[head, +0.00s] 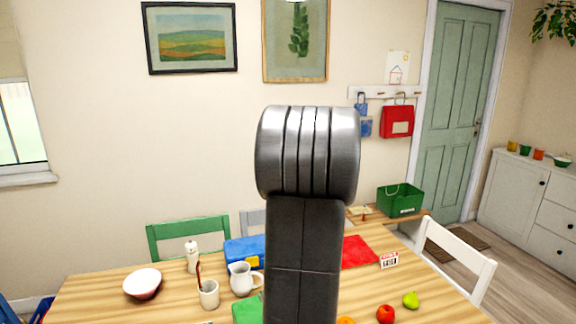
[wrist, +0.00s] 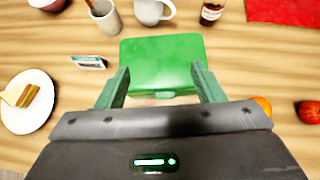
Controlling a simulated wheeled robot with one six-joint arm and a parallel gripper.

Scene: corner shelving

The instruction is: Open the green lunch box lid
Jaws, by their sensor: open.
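The green lunch box (wrist: 160,62) lies on the wooden table, in the upper middle of the wrist view. Its lid looks shut. My gripper (wrist: 160,86) is open, with one green finger on each side of the box's near edge and nothing between the fingers that I can see held. I cannot tell whether the fingers touch the box. In the head view only a corner of the green box (head: 247,310) shows, as my arm hides the rest.
A mug (wrist: 104,18), a white pitcher (wrist: 152,10) and a brown bottle (wrist: 212,12) stand beyond the box. A plate with a sandwich (wrist: 28,102) is at left. An orange (wrist: 263,105) and a red apple (wrist: 309,112) are at right. A blue box (head: 243,250) sits farther back.

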